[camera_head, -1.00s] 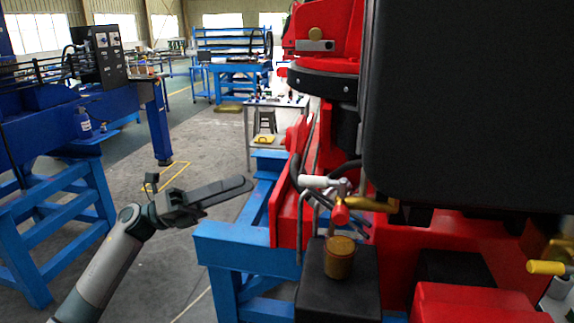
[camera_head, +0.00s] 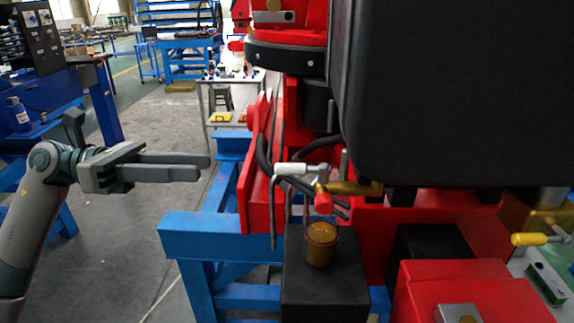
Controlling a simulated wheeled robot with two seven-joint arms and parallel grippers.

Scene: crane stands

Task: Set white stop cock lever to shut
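The white stop cock lever (camera_head: 290,169) lies near horizontal among hoses on the red machine, at the middle of the head view. It points left from its metal fitting. A red-ended cock (camera_head: 323,204) and a brass fitting (camera_head: 348,188) sit just below and right of it. My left gripper (camera_head: 205,167) is left of the white lever and apart from it. Its grey fingers point right, at about the lever's height in the picture. They look parted, one partly behind the other, with nothing between them. My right gripper is out of view.
A brass cap (camera_head: 321,243) tops a black block below the lever. A large black panel (camera_head: 450,90) fills the upper right. A blue frame (camera_head: 195,231) lies below my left gripper. A yellow-handled valve (camera_head: 530,239) is far right. Open floor lies behind the gripper.

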